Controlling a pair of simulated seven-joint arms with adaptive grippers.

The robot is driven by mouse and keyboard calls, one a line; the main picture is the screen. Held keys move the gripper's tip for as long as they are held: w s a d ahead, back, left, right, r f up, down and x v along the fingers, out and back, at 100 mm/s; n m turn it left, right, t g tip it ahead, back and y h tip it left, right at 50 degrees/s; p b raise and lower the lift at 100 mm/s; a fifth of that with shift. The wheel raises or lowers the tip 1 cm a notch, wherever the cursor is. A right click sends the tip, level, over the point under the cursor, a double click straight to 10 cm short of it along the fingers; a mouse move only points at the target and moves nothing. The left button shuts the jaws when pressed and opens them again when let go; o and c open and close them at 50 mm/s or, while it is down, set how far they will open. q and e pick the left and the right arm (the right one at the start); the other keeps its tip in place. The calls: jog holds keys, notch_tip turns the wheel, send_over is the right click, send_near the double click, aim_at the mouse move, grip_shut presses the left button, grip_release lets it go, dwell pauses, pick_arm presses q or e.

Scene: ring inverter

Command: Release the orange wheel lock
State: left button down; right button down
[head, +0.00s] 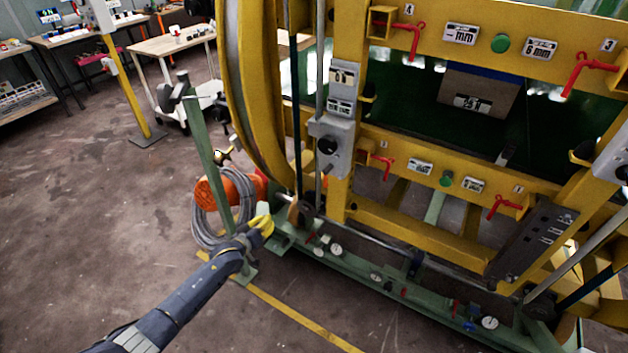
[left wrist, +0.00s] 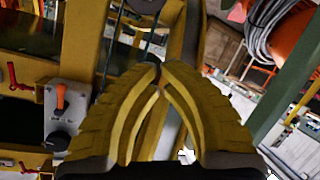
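A grey control box (head: 332,148) with a black knob is fixed to a yellow post of the ring frame. The left wrist view shows this kind of box (left wrist: 66,115) at the left, with an upright orange lever (left wrist: 60,97) above the knob. The lever cannot be made out clearly in the head view. My left gripper (head: 264,224) has yellow fingers and is low, left of and below the box, apart from it. In the left wrist view its fingertips (left wrist: 159,70) meet, with nothing seen between them. My right gripper is out of view.
An orange drum (head: 215,189) and a coiled grey hose (head: 204,222) are beside a green post (head: 203,150), close to my left gripper. The large yellow ring (head: 247,90) and green base rail (head: 345,270) are near. Open floor (head: 90,200) lies left.

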aim_at(327, 176)
pick_arm(q)
jog(key=d+r+n+t+h, duration=0.1)
jog(key=d+r+n+h, duration=0.1)
jog(key=d+r+n, duration=0.2)
jog(key=d+r+n+h, duration=0.2)
jog(key=d+r+n, duration=0.2)
jog(key=r, duration=0.6)
jog(key=shift+w+n+t, duration=0.25)
jog(key=shift+n+t, duration=0.15)
jog(key=shift+n, duration=0.7)
jog(key=shift+r, duration=0.1)
jog(key=w+d, duration=0.8)
jog(key=shift+d, duration=0.35)
jog(key=shift+s+d+f+n, duration=0.2)
jog(key=shift+d+f+n, duration=0.1)
jog(key=shift+n, duration=0.6)
